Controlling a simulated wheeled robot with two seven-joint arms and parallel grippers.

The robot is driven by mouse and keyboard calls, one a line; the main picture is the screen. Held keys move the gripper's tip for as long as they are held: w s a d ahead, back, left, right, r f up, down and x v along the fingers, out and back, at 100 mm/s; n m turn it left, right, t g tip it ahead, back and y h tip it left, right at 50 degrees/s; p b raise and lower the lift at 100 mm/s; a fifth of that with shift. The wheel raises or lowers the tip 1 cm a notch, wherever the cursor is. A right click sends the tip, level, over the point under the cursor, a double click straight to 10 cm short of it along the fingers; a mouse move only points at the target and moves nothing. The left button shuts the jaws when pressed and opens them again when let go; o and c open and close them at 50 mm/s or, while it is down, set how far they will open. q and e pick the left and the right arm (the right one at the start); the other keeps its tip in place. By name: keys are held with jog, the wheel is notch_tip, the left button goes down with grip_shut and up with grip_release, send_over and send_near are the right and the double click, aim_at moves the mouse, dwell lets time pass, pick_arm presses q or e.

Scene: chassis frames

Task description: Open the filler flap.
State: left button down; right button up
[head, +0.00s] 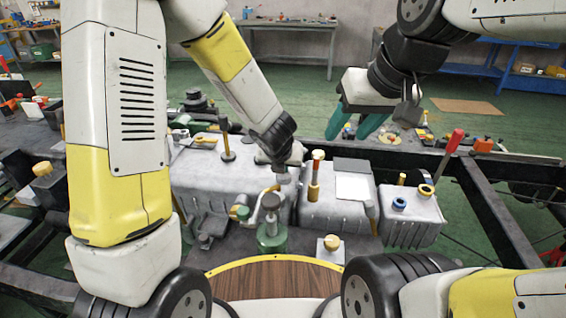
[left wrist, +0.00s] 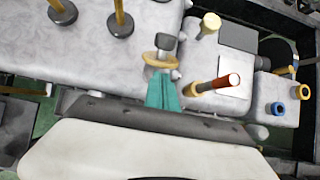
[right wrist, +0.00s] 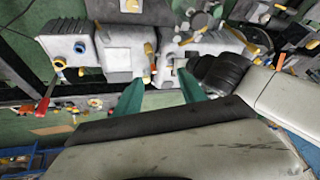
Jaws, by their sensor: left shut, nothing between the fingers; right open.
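I cannot tell for sure which part is the filler flap. A grey knob with a yellow ring (left wrist: 160,60) stands on the grey castings just beyond my left gripper (left wrist: 162,92). The left gripper's teal fingers are shut and empty, with their tips close to that ring; I cannot tell whether they touch. In the head view its fingers are hidden by the wrist. My right gripper (head: 357,120) is open and empty above the far side of the castings.
A red-tipped post (head: 316,174) and a white plate (head: 354,187) are on the middle casting. A green-based fitting (head: 271,235) stands in front. A red lever (head: 449,153) rises beside the dark frame rail (head: 495,210). My left arm crosses over the castings.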

pick_arm(q)
jog(key=shift+w+r, duration=0.1)
jog(key=shift+w, duration=0.05)
pick_arm(e)
jog(key=shift+s+d+f+m+t, duration=0.1)
jog(key=shift+s+f+m+t, duration=0.1)
jog(key=shift+s+f+m, duration=0.25)
jog(key=shift+s+f+m+t, duration=0.15)
jog(key=shift+s+f+t, duration=0.05)
jog(key=shift+s, duration=0.3)
pick_arm(q)
jog(key=shift+w+d+r, duration=0.1)
jog(key=shift+w+r, duration=0.15)
jog(key=shift+r, duration=0.05)
jog(key=shift+w+d+r, duration=0.15)
jog(key=shift+w+r, duration=0.45)
jog(key=shift+w, duration=0.2)
jog(key=shift+w+d+r, duration=0.1)
jog(key=shift+w+r, duration=0.1)
jog(key=shift+w, duration=0.3)
jog(key=shift+w+d+r, duration=0.1)
jog(key=shift+w+r, duration=0.05)
jog(key=shift+w, duration=0.3)
jog(key=shift+w+d+r, duration=0.1)
jog(key=shift+w, duration=0.55)
pick_arm(e)
jog(key=shift+w, duration=0.25)
pick_arm(q)
jog(key=shift+w+r, duration=0.1)
jog(key=shift+w, duration=0.05)
